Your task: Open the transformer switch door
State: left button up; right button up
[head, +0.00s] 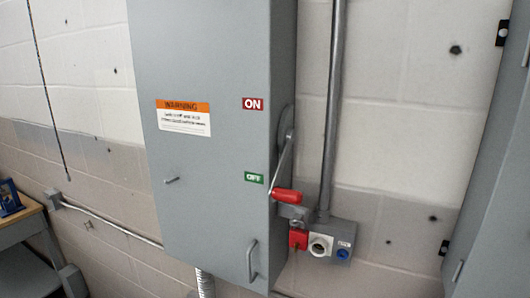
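The grey transformer switch box (212,60) hangs on the wall in the middle of the head view, and its front door looks closed. A metal pull handle (252,260) is low on the right of the door, and a small latch knob (172,180) is on its left. A lever with a red grip (287,196) is on the box's right side, pointing down near the green OFF label (254,178). The red ON label (253,104) is higher up. Neither of my grippers is in view.
A conduit (333,110) runs down to a small box with red, white and blue connectors (320,245) right of the switch box. A grey cabinet (497,190) stands at the right edge. A desk (22,222) is at the lower left.

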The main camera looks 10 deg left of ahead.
aim_at(203, 68)
jog(key=z, duration=0.1)
jog(key=k, duration=1)
jog(key=u, duration=0.85)
jog(key=i, duration=0.75)
jog(key=z, duration=0.2)
